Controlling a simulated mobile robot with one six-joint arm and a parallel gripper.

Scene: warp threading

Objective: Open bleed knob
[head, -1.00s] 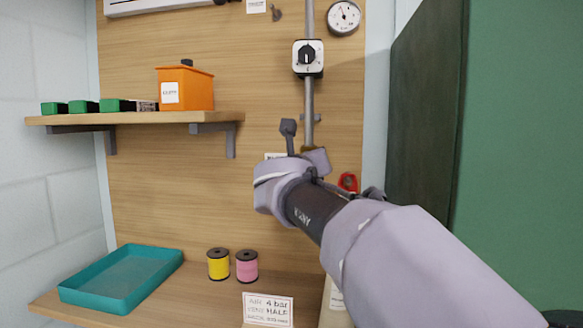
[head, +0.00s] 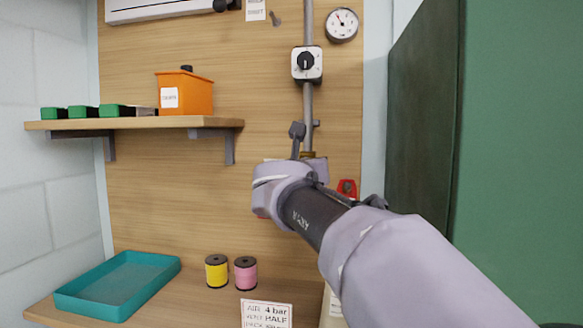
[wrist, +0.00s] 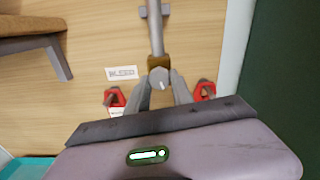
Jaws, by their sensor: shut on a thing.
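The bleed knob (wrist: 160,77) is a small grey round knob with a white mark, below a brass fitting (wrist: 158,62) on the grey pipe. A white label reading BLEED (wrist: 121,73) is on the board to its left. My gripper (wrist: 161,86) has one finger on each side of the knob and is shut on it. The white mark points roughly up, tilted slightly, in the wrist view. In the head view my wrist hides the knob and the fingers.
Red parts (wrist: 115,97) and (wrist: 205,90) flank my fingers closely. Above are a black dial valve (head: 306,62) and a round gauge (head: 342,25). A shelf (head: 165,122) with an orange bin (head: 184,93) is left. A green panel (head: 520,150) stands close on the right.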

